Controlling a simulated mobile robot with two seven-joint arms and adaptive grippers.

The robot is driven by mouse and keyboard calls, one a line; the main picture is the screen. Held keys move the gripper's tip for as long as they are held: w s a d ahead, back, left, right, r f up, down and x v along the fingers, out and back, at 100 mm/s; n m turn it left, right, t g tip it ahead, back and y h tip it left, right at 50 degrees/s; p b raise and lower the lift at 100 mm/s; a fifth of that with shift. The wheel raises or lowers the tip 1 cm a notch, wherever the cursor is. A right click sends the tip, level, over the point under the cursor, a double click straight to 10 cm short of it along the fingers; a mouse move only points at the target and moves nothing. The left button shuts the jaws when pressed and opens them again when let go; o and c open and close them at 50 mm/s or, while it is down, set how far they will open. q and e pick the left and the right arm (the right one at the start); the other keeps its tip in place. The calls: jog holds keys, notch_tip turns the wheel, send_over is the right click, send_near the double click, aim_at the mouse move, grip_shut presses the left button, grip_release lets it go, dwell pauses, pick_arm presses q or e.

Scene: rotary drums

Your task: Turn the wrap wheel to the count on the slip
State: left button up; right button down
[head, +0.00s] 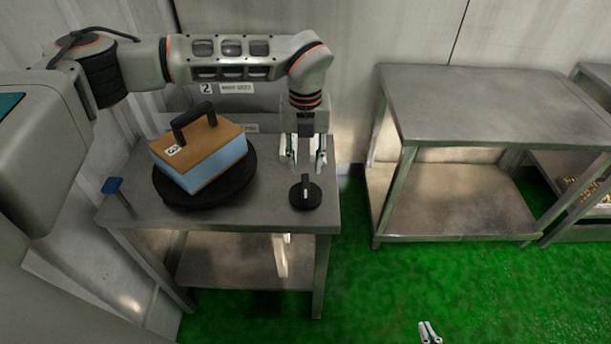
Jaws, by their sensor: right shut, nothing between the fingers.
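A dark round turntable (242,190), which looks like the wrap wheel, lies on a metal table. It carries a box (212,168) with a brown top, light blue sides, a black handle and a white label that seems to read 3. A slip with a bold 2 (206,88) and a second one with small, hard-to-read text (237,89) are at the back, behind my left arm. My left gripper (305,167) points down, open and empty, right of the turntable and just behind a black knob (305,194). My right gripper (429,334) is shut and empty at the bottom edge, over the floor.
The metal table (230,215) has a lower shelf. An empty two-level metal table (480,100) stands to the right, with another beyond it. The green floor (400,285) between is clear.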

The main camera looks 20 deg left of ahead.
pick_arm(q)
notch_tip(320, 180, up, 4)
jog(key=shift+f, duration=0.15)
dwell(0.5)
